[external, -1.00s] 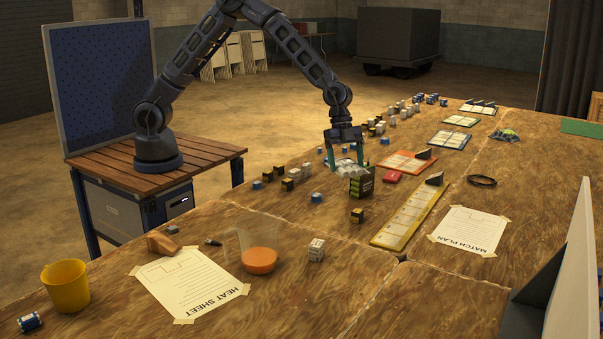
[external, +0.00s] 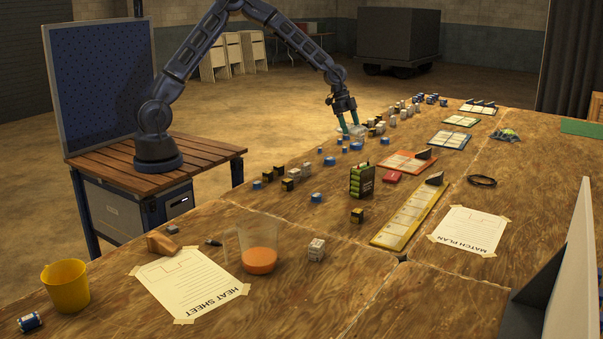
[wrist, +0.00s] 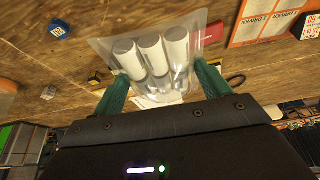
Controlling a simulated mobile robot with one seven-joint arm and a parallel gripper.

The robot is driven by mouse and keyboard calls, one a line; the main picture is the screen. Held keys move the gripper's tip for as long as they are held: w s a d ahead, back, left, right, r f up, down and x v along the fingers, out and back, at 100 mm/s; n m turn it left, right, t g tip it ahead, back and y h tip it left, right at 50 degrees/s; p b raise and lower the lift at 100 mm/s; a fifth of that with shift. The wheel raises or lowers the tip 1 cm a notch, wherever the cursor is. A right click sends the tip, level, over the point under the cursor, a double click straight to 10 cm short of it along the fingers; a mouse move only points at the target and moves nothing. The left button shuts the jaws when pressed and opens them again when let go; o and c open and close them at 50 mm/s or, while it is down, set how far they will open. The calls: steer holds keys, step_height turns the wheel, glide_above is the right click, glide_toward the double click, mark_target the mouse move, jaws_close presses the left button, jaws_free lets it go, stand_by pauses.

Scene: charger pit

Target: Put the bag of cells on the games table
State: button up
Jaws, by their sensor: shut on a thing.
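The bag of cells is a clear pouch with white cylinders. It shows in the wrist view (wrist: 152,60) and, small and pale, in the external view (external: 354,130). My gripper (external: 350,124) is shut on the bag, with its green fingers on either side of it in the wrist view (wrist: 160,92). The bag appears to hang over the far left edge of the long wooden table (external: 300,300). A small table (external: 317,34) with a reddish thing on it stands far back. I cannot tell from the pictures which one is the games table.
A green-and-black box (external: 361,181) stands on the long table. Small blocks line its left edge. A yellow board (external: 410,216), an orange board (external: 405,162) and a yellow cup (external: 66,285) also occupy it. White cabinets (external: 228,55) stand behind my arm. The floor beyond is open.

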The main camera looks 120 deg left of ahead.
mark_target(348, 176)
steer(key=shift+n, duration=0.4)
steer(key=s+a, duration=0.3)
steer(key=shift+a+f, duration=0.1)
steer(key=shift+a, duration=0.05)
step_height(348, 176, down, 20)
steer(key=shift+s+a+r, duration=0.1)
steer(key=o, duration=1.2)
steer(key=shift+o, duration=0.2)
steer(key=v, duration=1.2)
steer(key=shift+d, duration=0.25)
